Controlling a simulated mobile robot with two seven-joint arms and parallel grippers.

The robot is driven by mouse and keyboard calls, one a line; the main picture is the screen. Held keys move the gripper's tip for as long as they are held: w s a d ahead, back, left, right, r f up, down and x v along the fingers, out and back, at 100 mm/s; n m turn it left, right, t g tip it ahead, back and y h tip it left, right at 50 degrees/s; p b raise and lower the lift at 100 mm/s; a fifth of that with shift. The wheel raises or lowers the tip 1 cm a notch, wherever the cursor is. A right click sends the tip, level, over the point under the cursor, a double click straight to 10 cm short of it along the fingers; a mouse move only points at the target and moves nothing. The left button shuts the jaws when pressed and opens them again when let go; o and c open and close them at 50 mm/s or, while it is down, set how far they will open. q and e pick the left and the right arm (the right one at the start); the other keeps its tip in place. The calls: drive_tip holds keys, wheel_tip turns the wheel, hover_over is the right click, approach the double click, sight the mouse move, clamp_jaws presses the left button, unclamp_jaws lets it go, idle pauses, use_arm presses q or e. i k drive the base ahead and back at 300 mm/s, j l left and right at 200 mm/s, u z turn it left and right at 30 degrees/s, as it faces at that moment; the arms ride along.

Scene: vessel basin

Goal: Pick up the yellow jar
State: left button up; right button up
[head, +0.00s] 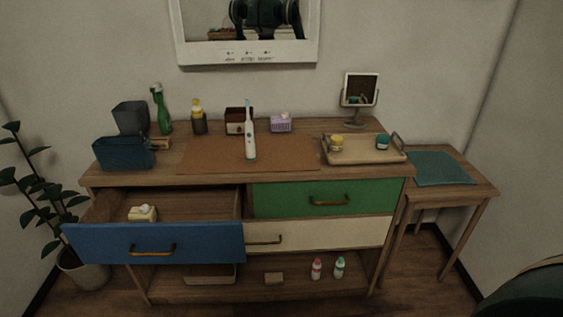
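A small yellow jar (336,144) stands on the left part of a light wooden tray (362,156) on top of the dresser, right of the middle. A teal jar (383,143) stands on the same tray, to its right. Neither of my grippers shows in the head view. A dark rounded shape at the lower right corner seems to be part of my own arm, with no fingers visible.
The blue drawer (160,243) is pulled out with a cream box (143,213) inside. An electric toothbrush (249,138) stands upright on a brown mat (205,156). A small mirror (359,92) stands behind the tray. A side table with a teal cloth (441,168) is at right.

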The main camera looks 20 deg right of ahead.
sight(336, 141)
drive_tip(key=i+l+z, duration=0.1)
drive_tip(key=l, duration=0.3)
drive_tip(key=i+l+z, duration=0.1)
drive_tip(key=l, duration=0.35)
drive_tip(key=i+l+z, duration=0.1)
drive_tip(key=i+l, duration=0.15)
drive_tip(key=l, duration=0.1)
